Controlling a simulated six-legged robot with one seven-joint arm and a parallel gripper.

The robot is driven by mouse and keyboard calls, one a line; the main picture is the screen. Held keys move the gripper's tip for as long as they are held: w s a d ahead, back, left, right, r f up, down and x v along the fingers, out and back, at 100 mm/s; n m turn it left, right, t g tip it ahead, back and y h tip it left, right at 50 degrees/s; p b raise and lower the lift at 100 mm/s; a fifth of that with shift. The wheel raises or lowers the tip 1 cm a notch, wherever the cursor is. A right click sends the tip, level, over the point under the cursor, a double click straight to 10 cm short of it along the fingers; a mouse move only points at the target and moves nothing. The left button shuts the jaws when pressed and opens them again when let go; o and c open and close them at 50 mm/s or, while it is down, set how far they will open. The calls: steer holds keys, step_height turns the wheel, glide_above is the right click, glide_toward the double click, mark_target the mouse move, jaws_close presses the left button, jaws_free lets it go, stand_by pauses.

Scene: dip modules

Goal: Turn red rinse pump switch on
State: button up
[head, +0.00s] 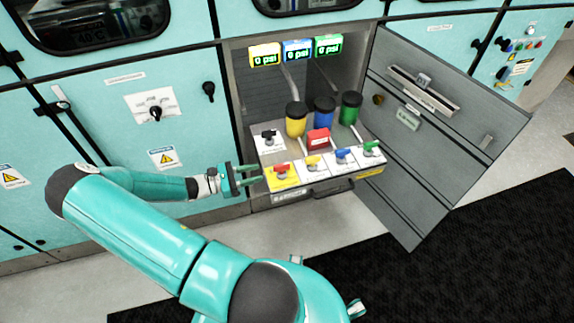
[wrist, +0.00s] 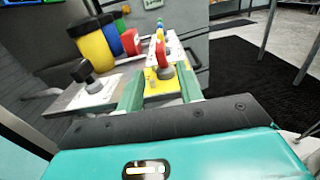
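The red switch (head: 282,168) sits on a yellow plate (head: 287,178) at the near left corner of the pulled-out drawer. In the wrist view the red switch (wrist: 161,54) has an upright red handle on a grey round base. My gripper (head: 256,175) is just left of the switch in the head view, its fingers pointing at it. In the wrist view my gripper (wrist: 162,88) is open, and the switch shows ahead between the two green fingers. Nothing is held. I cannot tell whether a finger touches the yellow plate.
Yellow (head: 312,161), blue (head: 342,154) and green (head: 371,147) switches continue the row rightward. A black switch (head: 268,137) sits behind, beside a red block (head: 318,139). Coloured canisters (head: 323,112) stand at the back. The open grey door (head: 440,120) bounds the right side.

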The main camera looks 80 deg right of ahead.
mark_target(287, 168)
steer(key=x, duration=1.2)
steer(key=shift+a, duration=0.1)
jaws_close()
